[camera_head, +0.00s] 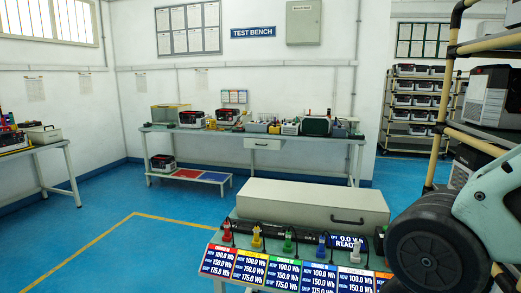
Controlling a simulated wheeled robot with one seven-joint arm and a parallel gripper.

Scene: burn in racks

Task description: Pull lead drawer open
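A long beige box (300,203) lies on the near bench, with a thin dark handle (347,221) on its front face towards the right. It looks shut. A small pale drawer (262,144) hangs under the top of the far test bench and also looks shut. No label shows which of these is the lead drawer. My arm's grey and dark links fill the lower right of the view. My gripper is not in view.
Coloured plugs (288,241) and a row of readout cards (284,272) line the near bench's front. A rack with yellow posts (445,120) holds units at right, close to my arm. The far test bench (210,132) carries instruments. Blue floor (100,225) is clear at left.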

